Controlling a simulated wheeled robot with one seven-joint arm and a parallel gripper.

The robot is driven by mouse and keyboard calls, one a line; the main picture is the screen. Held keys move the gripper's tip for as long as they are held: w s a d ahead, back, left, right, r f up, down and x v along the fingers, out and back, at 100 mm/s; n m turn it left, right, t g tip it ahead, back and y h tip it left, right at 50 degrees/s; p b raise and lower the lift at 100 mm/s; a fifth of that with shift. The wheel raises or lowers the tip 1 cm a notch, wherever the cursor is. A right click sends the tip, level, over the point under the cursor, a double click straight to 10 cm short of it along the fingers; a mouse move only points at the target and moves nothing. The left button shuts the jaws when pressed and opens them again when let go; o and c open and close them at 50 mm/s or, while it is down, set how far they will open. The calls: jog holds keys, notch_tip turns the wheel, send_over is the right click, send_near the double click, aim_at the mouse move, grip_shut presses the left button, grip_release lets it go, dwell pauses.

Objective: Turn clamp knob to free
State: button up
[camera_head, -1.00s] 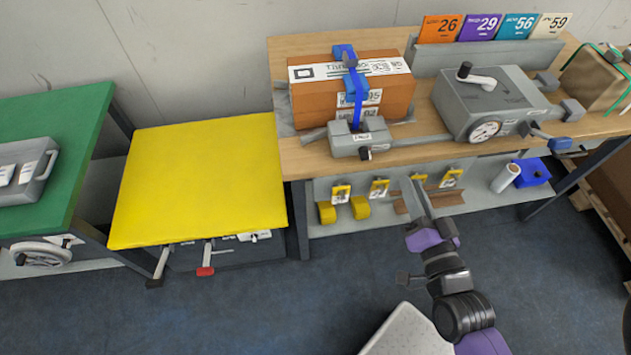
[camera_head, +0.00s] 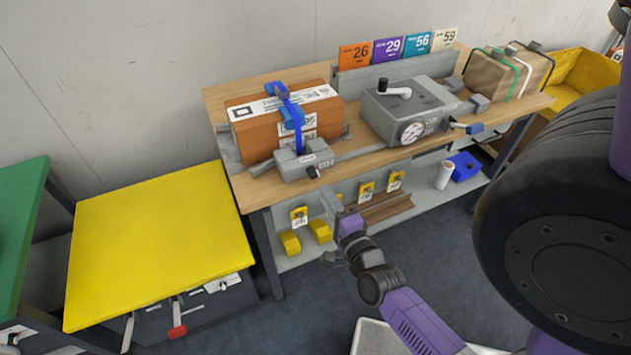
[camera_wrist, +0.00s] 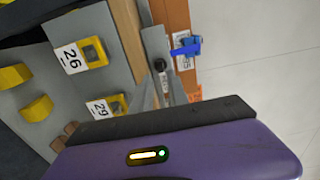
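A grey clamp block (camera_head: 303,160) with a small black knob (camera_head: 313,172) sits on the wooden bench, in front of a brown box (camera_head: 258,138). A blue strap (camera_head: 293,112) runs over the box. My gripper (camera_head: 331,203) is low in front of the bench edge, below and right of the knob and apart from it. The black knob shows also in the wrist view (camera_wrist: 160,65), just beyond my grey fingertips (camera_wrist: 164,86). The fingers seem spread with a gap and nothing held, partly hidden by the gripper body.
A grey machine (camera_head: 405,108) with a crank, gauge and blue-ended lever stands right of the box. A yellow-topped table (camera_head: 155,245) stands left. Part of my arm covers the right side.

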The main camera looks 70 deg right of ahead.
aim_at(315, 177)
jog(key=x, duration=0.6)
jog(key=shift+d+p, duration=0.1)
jog(key=shift+p, duration=0.2)
grip_shut()
